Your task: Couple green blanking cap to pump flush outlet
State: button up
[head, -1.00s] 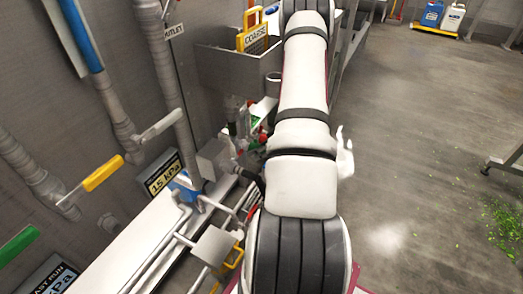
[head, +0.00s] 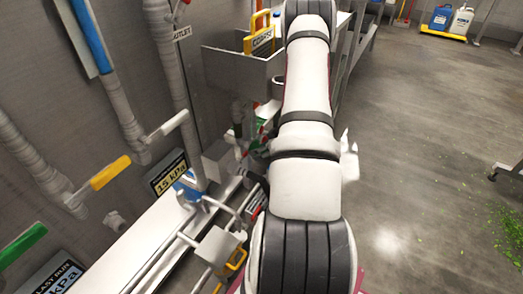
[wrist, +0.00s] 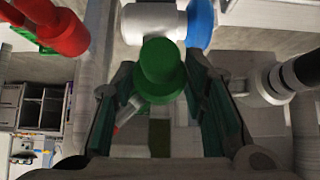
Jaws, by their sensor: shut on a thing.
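The green blanking cap (wrist: 162,72) is in the middle of the wrist view, between the two fingers of my gripper (wrist: 163,100), which is shut on it. Directly behind the cap is a pale grey pipe fitting (wrist: 148,22) with a blue ring (wrist: 200,24). The cap overlaps this fitting in the picture, and I cannot tell whether they touch. I cannot tell for sure which fitting is the pump flush outlet. In the head view my arm hides the gripper and the cap.
A red cylindrical part (wrist: 62,32) is at the upper left of the wrist view, and a grey pipe with a black end (wrist: 268,82) is at the right. In the head view a grey tank (head: 225,75) and wall pipes stand left of my arm. The floor (head: 420,130) at right is mostly clear.

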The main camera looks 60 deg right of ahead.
jog(key=shift+w+r, duration=0.1)
jog(key=shift+w, duration=0.25)
jog(key=shift+w+a+r, duration=0.1)
jog(key=shift+w, duration=0.3)
jog(key=shift+r, duration=0.1)
jog(key=shift+s, duration=0.35)
jog(key=shift+s+d+f+p, duration=0.1)
jog(key=shift+s+p, duration=0.15)
jog(key=shift+s, duration=0.35)
jog(key=shift+s+d+f+p, duration=0.1)
jog(key=shift+s+p, duration=0.1)
jog(key=shift+s, duration=0.4)
jog(key=shift+s+p, duration=0.1)
jog(key=shift+p, duration=0.65)
dwell(0.8)
jog(key=shift+w+a, duration=0.1)
jog(key=shift+w, duration=1)
